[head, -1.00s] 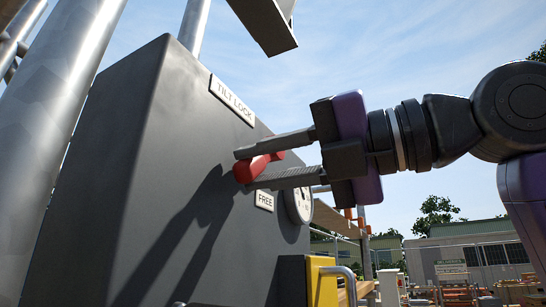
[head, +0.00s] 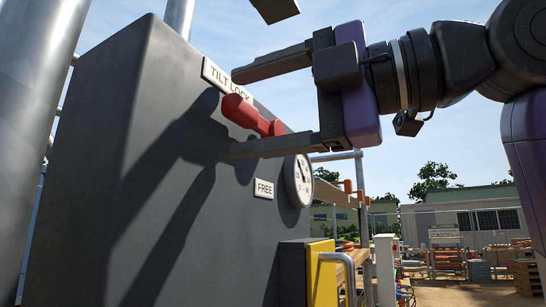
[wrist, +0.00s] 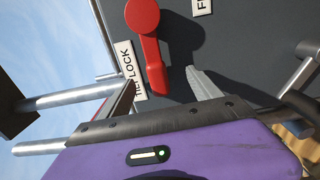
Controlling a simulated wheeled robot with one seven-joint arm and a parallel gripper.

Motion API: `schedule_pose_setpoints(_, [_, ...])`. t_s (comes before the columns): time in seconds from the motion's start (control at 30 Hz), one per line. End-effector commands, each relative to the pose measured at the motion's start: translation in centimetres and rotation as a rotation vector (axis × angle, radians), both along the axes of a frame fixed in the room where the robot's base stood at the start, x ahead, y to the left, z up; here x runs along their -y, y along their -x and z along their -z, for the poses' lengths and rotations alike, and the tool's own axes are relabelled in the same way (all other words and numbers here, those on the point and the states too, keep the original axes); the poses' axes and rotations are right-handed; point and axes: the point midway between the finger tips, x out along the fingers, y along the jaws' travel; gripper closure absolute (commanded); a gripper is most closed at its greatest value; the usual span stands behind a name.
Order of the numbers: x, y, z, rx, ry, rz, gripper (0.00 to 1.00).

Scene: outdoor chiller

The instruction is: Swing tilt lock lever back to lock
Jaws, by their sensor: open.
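The red tilt lock lever (head: 240,109) stands out from the dark grey box (head: 100,170). Its thick rounded end is up beside the TILT LOCK label (head: 228,84), and its thinner end reaches down to the right. The FREE label (head: 264,188) is below it. My gripper (head: 236,113) is open, one finger above the lever and one below, with gaps visible on both sides. In the wrist view the lever (wrist: 150,50) shows between the open fingers, close to the LOCK lettering (wrist: 130,70); the FREE label (wrist: 202,6) is partly cut off.
A round gauge (head: 299,181) is on the box to the right of the labels. A yellow panel with a metal handle (head: 321,275) stands below it. Metal posts (head: 40,90) rise at the left. Open sky lies above the box.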

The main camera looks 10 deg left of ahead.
Motion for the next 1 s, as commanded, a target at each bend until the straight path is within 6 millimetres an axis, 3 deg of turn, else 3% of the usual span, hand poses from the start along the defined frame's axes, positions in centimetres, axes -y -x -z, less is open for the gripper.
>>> schedule_pose_setpoints(0.27, [0.2, 0.1, 0.0, 0.0, 0.0, 0.0, 0.27])
schedule_pose_setpoints(0.8, [5.5, 1.9, 0.0, 0.0, 0.0, 0.002, 0.27])
schedule_pose_setpoints(1.0, [6.6, 2.4, 0.0, 0.0, 0.0, 0.0, 0.27])
